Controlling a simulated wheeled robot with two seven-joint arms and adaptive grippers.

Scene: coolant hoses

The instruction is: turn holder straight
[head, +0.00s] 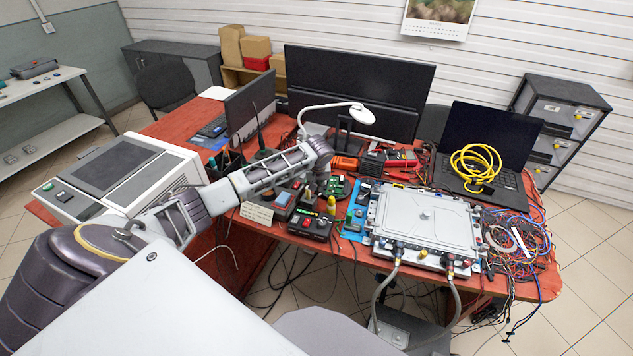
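My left arm reaches in from the left over the red table. Its gripper (311,190) points down above the small electronics left of the blue mat; its fingers are too small and dark to tell whether they are open or shut. My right gripper is not in view. A grey metal housing (425,218) lies on the table right of my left gripper, apart from it. Two grey hoses (383,292) and (456,297) hang from fittings on its front side. I cannot tell for certain which thing is the holder.
Crowding the red table (168,125) are a black box with red and green buttons (310,226), a blue mat (352,221), a large monitor (358,88), a white lamp (361,114), a laptop (487,137) with a yellow cable (474,163), and tangled wires (517,241).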

